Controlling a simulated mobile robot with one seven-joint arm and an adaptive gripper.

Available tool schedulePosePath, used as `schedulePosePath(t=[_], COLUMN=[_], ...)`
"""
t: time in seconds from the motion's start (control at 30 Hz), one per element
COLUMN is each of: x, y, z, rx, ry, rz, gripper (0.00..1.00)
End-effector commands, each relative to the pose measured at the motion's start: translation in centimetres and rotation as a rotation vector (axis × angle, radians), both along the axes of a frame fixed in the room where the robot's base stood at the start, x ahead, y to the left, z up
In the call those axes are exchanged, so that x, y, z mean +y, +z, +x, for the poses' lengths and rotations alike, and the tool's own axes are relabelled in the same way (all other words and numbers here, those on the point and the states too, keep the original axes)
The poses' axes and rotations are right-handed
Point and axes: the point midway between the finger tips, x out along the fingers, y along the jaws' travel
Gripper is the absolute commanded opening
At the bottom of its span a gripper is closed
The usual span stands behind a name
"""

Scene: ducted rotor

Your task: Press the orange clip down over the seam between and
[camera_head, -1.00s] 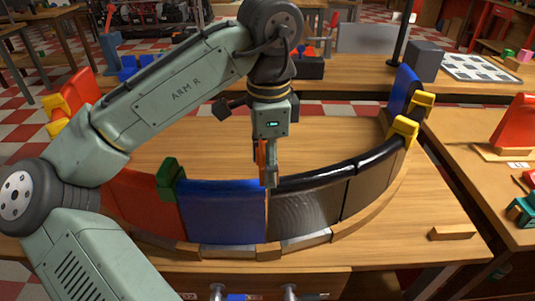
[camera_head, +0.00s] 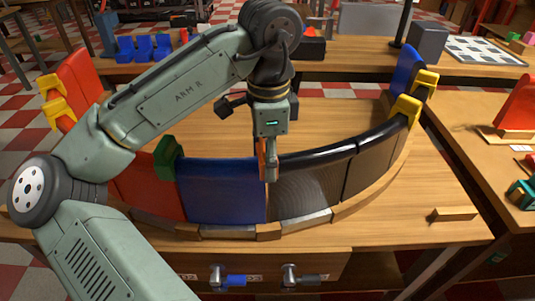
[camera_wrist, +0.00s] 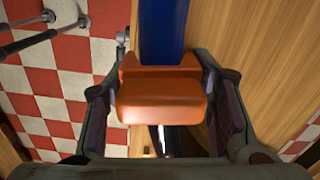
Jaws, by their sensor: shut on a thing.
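My gripper (camera_head: 268,172) is shut on the orange clip, a thin strip of which shows beside the fingers in the head view (camera_head: 262,150). In the wrist view the orange clip (camera_wrist: 162,95) sits between both fingers. The clip is at the top edge of the curved wall, where the blue panel (camera_head: 220,190) meets the dark grey panel (camera_head: 305,190). In the wrist view the blue panel (camera_wrist: 163,30) runs up to the clip and dark panel shows below it. I cannot tell whether the clip is seated on the edge.
A green clip (camera_head: 168,158) sits between the red panel (camera_head: 148,188) and the blue one. Yellow clips (camera_head: 406,108) sit at the wall's right end, others (camera_head: 58,112) at the left. A wooden block (camera_head: 454,214) lies on the table at right.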

Motion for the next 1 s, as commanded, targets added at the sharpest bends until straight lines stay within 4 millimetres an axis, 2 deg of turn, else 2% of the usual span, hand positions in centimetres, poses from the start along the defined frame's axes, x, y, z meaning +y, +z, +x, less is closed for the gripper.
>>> schedulePosePath(t=[0.37, 0.4, 0.73, 1.0], x=[0.00, 0.00, 0.00, 0.01], y=[-0.21, -0.22, -0.21, -0.19], z=[-0.03, -0.03, -0.01, 0.00], rx=[0.001, 0.001, 0.000, 0.000], ry=[-0.001, -0.001, 0.000, 0.000], rz=[0.000, 0.000, 0.000, 0.000], gripper=[0.24, 0.51, 0.73, 0.73])
